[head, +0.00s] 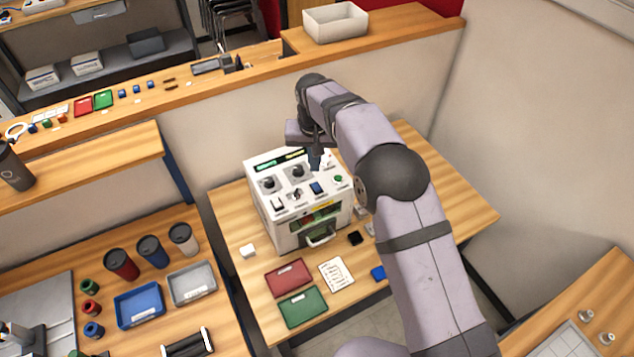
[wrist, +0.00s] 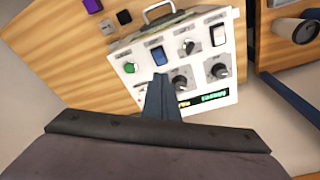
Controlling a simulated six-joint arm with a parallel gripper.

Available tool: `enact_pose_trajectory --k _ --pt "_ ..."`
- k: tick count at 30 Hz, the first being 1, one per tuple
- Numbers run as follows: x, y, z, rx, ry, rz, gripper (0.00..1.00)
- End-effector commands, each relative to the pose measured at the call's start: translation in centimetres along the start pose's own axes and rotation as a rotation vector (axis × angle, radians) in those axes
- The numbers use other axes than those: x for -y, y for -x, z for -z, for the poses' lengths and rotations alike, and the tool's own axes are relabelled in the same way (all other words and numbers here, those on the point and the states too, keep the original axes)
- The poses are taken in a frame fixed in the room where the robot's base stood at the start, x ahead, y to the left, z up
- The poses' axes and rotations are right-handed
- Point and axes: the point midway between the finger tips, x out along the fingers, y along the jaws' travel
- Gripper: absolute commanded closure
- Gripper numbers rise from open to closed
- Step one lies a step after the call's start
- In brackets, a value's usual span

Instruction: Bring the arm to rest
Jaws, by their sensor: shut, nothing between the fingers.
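My gripper (head: 316,160) is over the top panel of the white laser marker (head: 285,236) in the head view. In the wrist view my gripper (wrist: 160,80) has its two fingers together with nothing between them. The fingertips are close to the blue rocker switch (wrist: 158,56); I cannot tell whether they touch it. My fingers and arm hide part of the panel.
The marker stands on a wooden table (head: 450,190). In front lie a red tray (head: 289,278), a green tray (head: 302,307), a paper card (head: 337,274) and a blue block (head: 378,273). A side table holds cups (head: 152,252) and trays. A partition wall (head: 215,135) stands behind.

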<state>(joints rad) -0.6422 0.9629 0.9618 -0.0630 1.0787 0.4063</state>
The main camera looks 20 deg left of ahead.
Motion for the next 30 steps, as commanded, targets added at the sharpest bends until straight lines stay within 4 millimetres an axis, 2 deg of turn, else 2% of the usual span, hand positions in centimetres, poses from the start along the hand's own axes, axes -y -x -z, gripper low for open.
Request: enact_pose_trajectory --k 3,17,20,23,26,30 --pt "0.0 0.6 0.1 0.0 0.0 0.0 1.0" --pt "0.0 0.6 0.1 -0.001 0.0 0.0 1.0" --pt "-0.6 0.6 0.0 0.001 -0.004 -0.001 1.0" --pt "-2.1 0.7 -0.3 0.005 -0.014 -0.004 1.0" --pt "-4.6 0.9 -1.1 0.014 -0.029 -0.008 1.0" --pt "-9.5 1.3 -3.4 0.033 -0.059 -0.016 1.0"
